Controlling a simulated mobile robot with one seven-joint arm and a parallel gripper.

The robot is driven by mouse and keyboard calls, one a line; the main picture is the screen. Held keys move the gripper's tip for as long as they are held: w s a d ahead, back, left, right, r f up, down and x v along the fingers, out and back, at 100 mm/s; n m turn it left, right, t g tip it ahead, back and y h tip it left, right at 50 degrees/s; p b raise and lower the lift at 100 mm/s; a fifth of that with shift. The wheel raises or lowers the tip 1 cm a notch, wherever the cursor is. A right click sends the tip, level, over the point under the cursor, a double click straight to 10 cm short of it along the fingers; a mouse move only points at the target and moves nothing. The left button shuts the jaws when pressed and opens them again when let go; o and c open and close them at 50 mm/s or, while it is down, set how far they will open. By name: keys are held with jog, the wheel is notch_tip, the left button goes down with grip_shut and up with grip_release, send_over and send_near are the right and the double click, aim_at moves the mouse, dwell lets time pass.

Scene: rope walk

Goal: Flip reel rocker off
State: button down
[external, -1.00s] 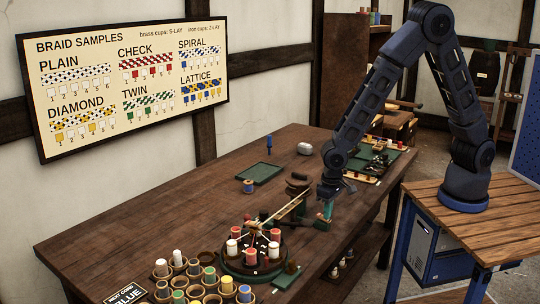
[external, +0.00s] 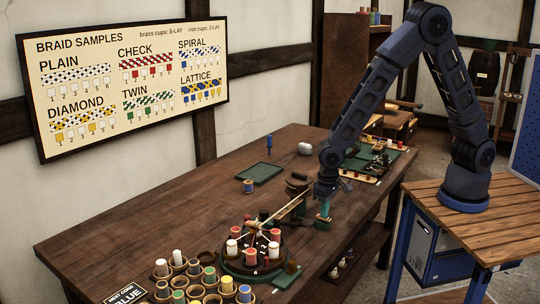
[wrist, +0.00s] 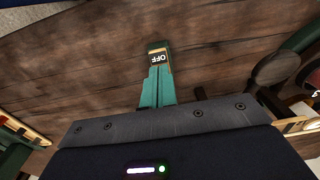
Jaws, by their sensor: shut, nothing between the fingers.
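The reel rocker's switch box (external: 322,224) is a small green block near the right edge of the workbench, under my gripper.
The braiding carousel with red and white bobbins (external: 254,268) stands left of the gripper, with a thin rod reaching toward it. Bobbin cups (external: 193,270) crowd the front. A green tray (external: 260,174) lies behind. The left bench top is bare.

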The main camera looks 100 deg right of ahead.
aim_at(319, 215)
jog(key=shift+w+d+f, duration=0.1)
jog(key=shift+d+f, duration=0.15)
jog(key=shift+d, duration=0.35)
jog(key=shift+w+r, duration=0.1)
jog(key=shift+r, duration=0.35)
notch_tip(319, 215, up, 14)
jog(key=a, duration=0.1)
jog(key=shift+s+a+f, duration=0.2)
jog(key=shift+s+a, duration=0.05)
jog(key=shift+s, duration=0.1)
jog(key=shift+w+d+g+y, duration=1)
jog(key=shift+w+d, duration=0.3)
jog(key=shift+w, duration=0.05)
jog(key=shift+f, duration=0.1)
jog(key=x, duration=1.4)
